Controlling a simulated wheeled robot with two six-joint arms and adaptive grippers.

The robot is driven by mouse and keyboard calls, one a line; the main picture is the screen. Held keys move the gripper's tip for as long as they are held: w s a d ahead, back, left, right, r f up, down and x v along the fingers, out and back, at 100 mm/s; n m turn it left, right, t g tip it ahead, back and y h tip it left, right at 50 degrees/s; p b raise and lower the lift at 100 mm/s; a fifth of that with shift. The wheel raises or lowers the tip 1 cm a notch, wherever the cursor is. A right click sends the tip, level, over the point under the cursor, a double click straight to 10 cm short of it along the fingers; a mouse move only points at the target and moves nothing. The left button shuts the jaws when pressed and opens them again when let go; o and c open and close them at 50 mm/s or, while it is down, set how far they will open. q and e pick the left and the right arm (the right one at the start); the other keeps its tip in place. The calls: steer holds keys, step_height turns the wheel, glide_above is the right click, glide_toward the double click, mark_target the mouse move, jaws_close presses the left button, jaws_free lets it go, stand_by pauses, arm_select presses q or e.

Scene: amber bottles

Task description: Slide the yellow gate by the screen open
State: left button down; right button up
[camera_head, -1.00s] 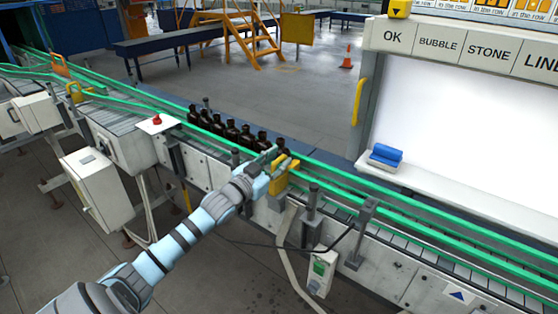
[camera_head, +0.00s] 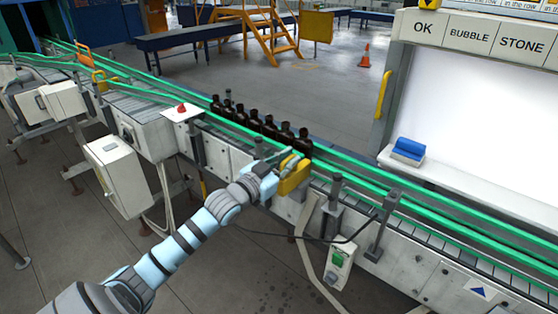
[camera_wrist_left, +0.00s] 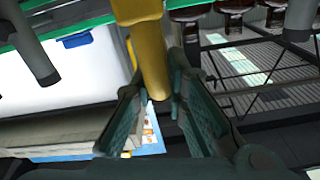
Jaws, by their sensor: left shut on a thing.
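The yellow gate (camera_head: 295,178) is at the near side of the conveyor, beside the last dark bottle of the row. My left gripper (camera_head: 279,167) is at the gate's near left side and is shut on it. In the left wrist view the yellow gate's handle (camera_wrist_left: 146,45) lies between the two fingers of my left gripper (camera_wrist_left: 160,97). How far the gate reaches across the lane is hidden. The lit white screen (camera_head: 470,115) stands to the right, beyond the conveyor. My right gripper is not in view.
Several dark bottles (camera_head: 269,127) stand in a row on the conveyor, between green rails (camera_head: 440,214). A post (camera_head: 335,188) and a small grey box with a green switch (camera_head: 339,262) are just right of the gate. A red button (camera_head: 182,109) is to the left.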

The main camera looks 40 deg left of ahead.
arm_select(q)
steer(key=shift+f, duration=0.2)
steer(key=shift+s, duration=0.1)
steer(key=c, duration=1.6)
jaws_free()
steer(key=shift+a, duration=0.1)
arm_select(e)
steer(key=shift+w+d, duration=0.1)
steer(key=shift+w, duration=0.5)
arm_select(q)
steer(key=shift+r, duration=0.4)
step_height(320, 180, up, 9)
steer(key=shift+r, duration=0.15)
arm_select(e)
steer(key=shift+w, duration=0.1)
